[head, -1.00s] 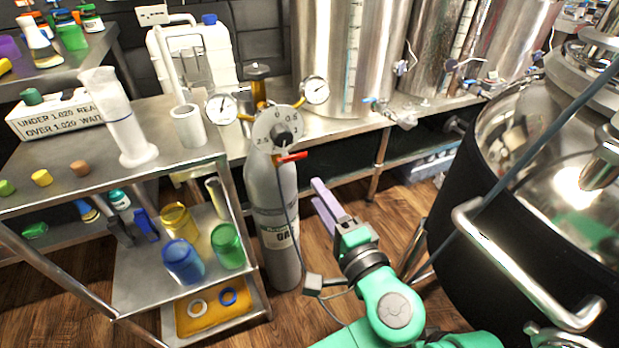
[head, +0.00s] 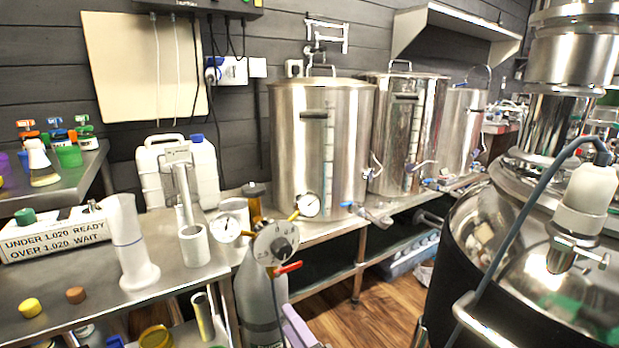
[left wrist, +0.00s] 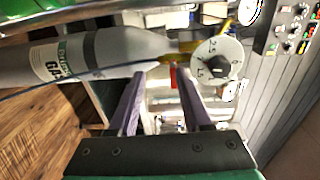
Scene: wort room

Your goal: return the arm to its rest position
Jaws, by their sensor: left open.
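My left gripper (head: 298,328) shows only as a lilac finger at the bottom edge of the head view. The rest of that arm is out of the picture there. In the left wrist view both fingers of the left gripper (left wrist: 163,78) are apart with nothing between them. Beyond the fingertips is the grey gas cylinder (left wrist: 60,60) with its round dial (left wrist: 216,68). In the head view the cylinder (head: 262,305) stands upright left of the gripper, below the dial (head: 275,243) and a red lever (head: 288,268). My right gripper is not in view.
A steel bench at the left bears a sign box (head: 55,238), a measuring cylinder (head: 130,250) and small stoppers. Steel kettles (head: 315,150) stand along the wall. A large dark-sided vessel (head: 455,260) fills the right. Bare wooden floor (head: 375,310) lies between.

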